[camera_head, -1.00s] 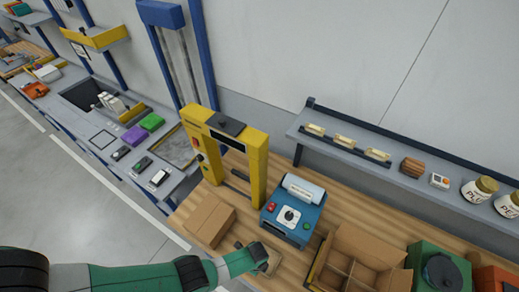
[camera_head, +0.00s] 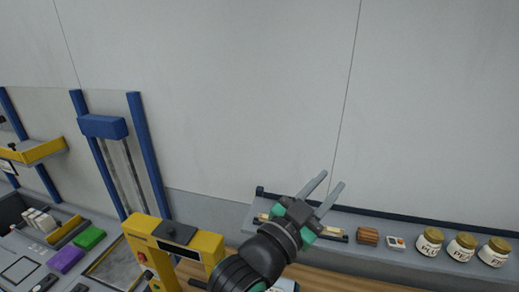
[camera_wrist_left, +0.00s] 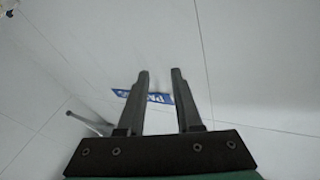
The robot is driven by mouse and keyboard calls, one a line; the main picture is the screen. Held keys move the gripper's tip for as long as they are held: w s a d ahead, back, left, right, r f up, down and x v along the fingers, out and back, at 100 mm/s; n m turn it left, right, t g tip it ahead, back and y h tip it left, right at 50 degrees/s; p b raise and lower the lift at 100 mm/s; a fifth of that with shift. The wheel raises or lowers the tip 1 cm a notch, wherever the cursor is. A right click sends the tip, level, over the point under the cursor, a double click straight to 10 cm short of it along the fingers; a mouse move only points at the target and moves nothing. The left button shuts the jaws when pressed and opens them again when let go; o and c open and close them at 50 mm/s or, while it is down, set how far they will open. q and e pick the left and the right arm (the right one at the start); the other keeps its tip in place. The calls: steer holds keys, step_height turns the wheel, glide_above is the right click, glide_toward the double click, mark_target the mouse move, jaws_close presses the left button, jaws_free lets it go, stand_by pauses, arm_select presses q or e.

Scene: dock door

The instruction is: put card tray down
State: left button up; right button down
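My left gripper (camera_head: 331,178) is raised in front of the wall, above the back shelf. Its two grey fingers are apart with nothing between them. The left wrist view shows the same open, empty fingers (camera_wrist_left: 159,78). I cannot tell which thing is the card tray. Small cream trays sit on the shelf, one showing right of my wrist (camera_head: 328,234) and another partly hidden at its left. My arm hides the shelf between them. My right gripper is in neither view.
The grey shelf (camera_head: 380,252) also holds a brown wooden block (camera_head: 368,236), a small white device (camera_head: 396,243) and labelled jars (camera_head: 430,241). A yellow frame (camera_head: 209,246) stands left of my arm. A blue lettered sign (camera_wrist_left: 143,96) shows in the wrist view.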

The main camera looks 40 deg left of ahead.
arm_select(q)
steer(key=s+r+n+t+h, duration=0.1)
steer(key=s+r+n+t, duration=0.2)
steer(key=s+r, duration=1.5)
steer(key=r+t, duration=0.1)
steer(key=t, duration=0.3)
steer(key=shift+a+r, duration=0.35)
steer(key=shift+r, duration=0.05)
